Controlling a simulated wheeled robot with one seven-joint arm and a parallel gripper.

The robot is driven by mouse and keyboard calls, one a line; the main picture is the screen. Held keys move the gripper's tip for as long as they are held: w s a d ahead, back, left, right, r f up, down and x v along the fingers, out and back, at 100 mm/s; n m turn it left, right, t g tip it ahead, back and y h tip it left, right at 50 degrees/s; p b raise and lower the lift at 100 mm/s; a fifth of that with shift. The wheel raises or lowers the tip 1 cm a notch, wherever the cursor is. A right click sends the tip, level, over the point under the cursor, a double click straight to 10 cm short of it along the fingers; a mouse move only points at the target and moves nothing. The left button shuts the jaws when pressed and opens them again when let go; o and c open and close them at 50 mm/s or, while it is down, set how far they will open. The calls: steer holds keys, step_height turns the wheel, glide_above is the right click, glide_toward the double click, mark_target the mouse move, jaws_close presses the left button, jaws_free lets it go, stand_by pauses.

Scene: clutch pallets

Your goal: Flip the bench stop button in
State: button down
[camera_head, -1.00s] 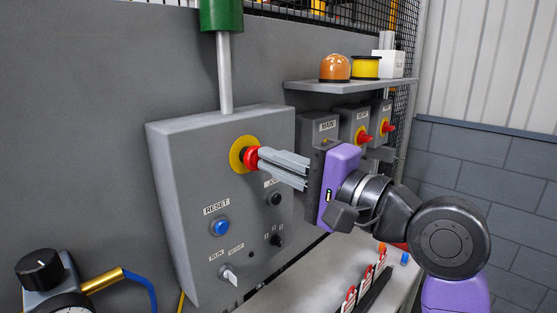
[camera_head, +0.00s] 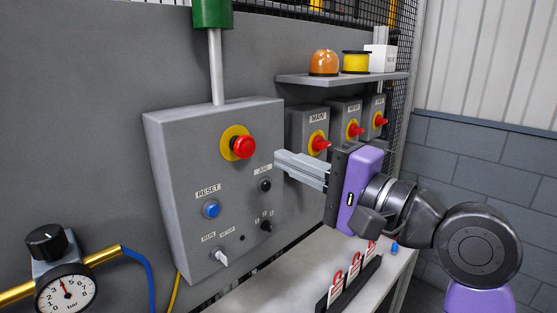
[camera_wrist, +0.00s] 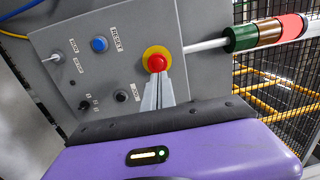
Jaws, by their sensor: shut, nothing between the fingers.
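The red stop button (camera_head: 243,147) sits on a yellow ring on the front of the grey control box (camera_head: 166,190). It also shows in the wrist view (camera_wrist: 156,63), straight beyond my fingertips. My gripper (camera_head: 279,163) is shut and empty. In the head view its fingertips are to the right of the button, with a visible gap between them. How far in the button sits cannot be told.
Below the button are a blue reset button (camera_head: 211,209), a black jog button (camera_head: 264,186) and selector knobs. Red rotary switches (camera_head: 320,143) are behind my gripper, under a shelf (camera_head: 345,79). A gauge (camera_head: 66,292) stands at lower left. Red tags (camera_head: 337,284) stand on the bench.

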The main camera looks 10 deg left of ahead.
steer(key=b+v, duration=0.1)
steer(key=v, duration=0.6)
steer(key=shift+d, duration=0.2)
steer(key=shift+r, duration=0.1)
steer(key=w+d+r+t+h, duration=0.2)
steer(key=w+d+t+h, duration=0.15)
steer(key=d+t, duration=0.45)
steer(key=s+d+f+t+h, duration=0.25)
steer(key=d+f+h, duration=0.2)
steer(key=f, duration=0.35)
steer(key=s+d+f+t+h, duration=0.1)
steer(key=s+d+f+h, duration=0.35)
steer(key=f, duration=0.35)
steer(key=s+f+n+g+h, duration=0.1)
steer(key=s+f+n+g, duration=0.1)
steer(key=s+f, duration=0.5)
steer(key=s+f+n+g+h, duration=0.1)
steer(key=s+f, duration=0.6)
steer(key=s, duration=0.8)
steer(key=s+f+n+g+h, duration=0.1)
steer(key=s+f+n+g, duration=0.3)
steer(key=s+f, duration=0.4)
steer(key=s, duration=0.3)
steer(key=shift+d, duration=0.4)
